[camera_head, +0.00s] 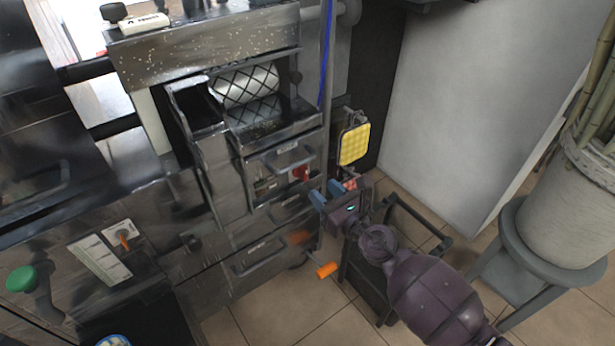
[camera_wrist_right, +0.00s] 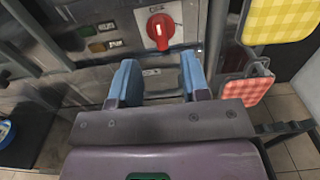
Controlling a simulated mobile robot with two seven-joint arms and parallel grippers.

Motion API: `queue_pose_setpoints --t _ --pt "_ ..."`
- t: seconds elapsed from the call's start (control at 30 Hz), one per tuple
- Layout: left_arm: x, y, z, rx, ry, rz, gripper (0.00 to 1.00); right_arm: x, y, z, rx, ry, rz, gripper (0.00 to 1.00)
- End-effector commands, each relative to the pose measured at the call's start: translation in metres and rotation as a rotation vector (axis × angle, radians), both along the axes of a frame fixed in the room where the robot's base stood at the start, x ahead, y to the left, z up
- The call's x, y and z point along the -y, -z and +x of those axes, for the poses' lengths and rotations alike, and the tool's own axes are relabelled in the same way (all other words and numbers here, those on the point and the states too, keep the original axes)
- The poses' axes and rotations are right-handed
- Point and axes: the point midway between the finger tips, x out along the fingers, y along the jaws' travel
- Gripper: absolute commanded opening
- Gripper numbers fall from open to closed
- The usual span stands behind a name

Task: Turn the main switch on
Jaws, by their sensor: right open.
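A red rotary switch (camera_wrist_right: 160,28) on a pale plate is on the front of the metal press, at the top middle of the right wrist view. Its grip points roughly downward. In the head view the red switch (camera_head: 301,173) shows small, beyond the gripper. My right gripper (camera_head: 322,197) is in front of the press, slightly below the switch. Its blue fingers (camera_wrist_right: 158,82) are open and empty, with the switch ahead of the gap and apart from them. My left gripper is not in view.
A yellow checked pad (camera_head: 354,144) hangs right of the switch, with a red checked pad (camera_wrist_right: 222,78) below it. An orange handle (camera_head: 327,270) sticks out low on the press. A dark stand (camera_head: 362,268) is under my right arm.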

Motion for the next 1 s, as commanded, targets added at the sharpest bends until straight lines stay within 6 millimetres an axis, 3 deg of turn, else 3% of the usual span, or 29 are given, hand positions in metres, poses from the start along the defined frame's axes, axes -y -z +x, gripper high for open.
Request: queue_pose_setpoints --t 0.4,0.87,1.0 --pt "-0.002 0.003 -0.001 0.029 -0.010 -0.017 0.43 -0.034 0.004 0.046 -0.006 0.001 0.001 0.43" --pt "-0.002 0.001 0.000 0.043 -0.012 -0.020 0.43 -0.039 0.001 0.054 -0.003 0.001 0.001 0.43" --pt "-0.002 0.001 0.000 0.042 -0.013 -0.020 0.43 -0.039 0.001 0.053 -0.004 0.001 0.002 0.23"
